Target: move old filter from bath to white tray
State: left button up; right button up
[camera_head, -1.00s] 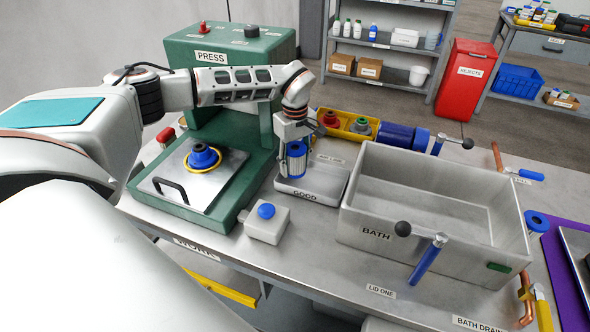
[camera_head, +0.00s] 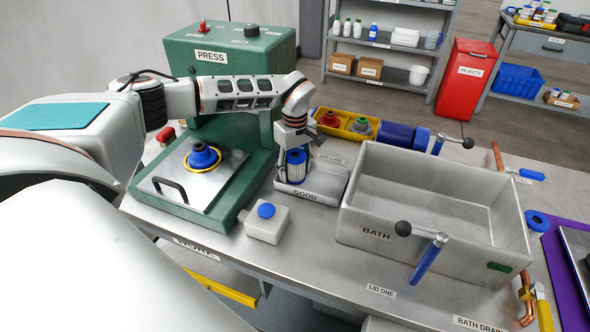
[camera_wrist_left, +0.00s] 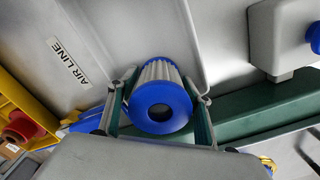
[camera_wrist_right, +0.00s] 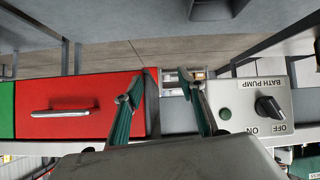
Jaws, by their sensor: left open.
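A filter (camera_head: 297,172) with a blue end cap and pale pleated sides stands upright in the pale tray marked GOOD (camera_head: 332,182). My left gripper (camera_head: 296,150) is above it, its fingers around the top. In the left wrist view the filter's blue ring end (camera_wrist_left: 160,106) lies between the two fingers of the left gripper (camera_wrist_left: 160,100), which are open. The grey bath (camera_head: 440,255) is right of the tray, and its visible inside looks empty. My right gripper (camera_wrist_right: 162,90) shows only in the right wrist view, open with nothing between its fingers.
The green press (camera_head: 230,60) stands left of the tray, with a blue part (camera_head: 203,156) on its plate. A box with a blue button (camera_head: 266,211) sits in front. A yellow bin (camera_head: 350,125) and a blue cylinder (camera_head: 400,136) lie behind. Clamp handles (camera_head: 428,258) stick up by the bath.

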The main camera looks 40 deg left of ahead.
pick_arm(q)
notch_tip(320, 180, up, 12)
jog(key=shift+r, duration=0.1)
dwell(0.8)
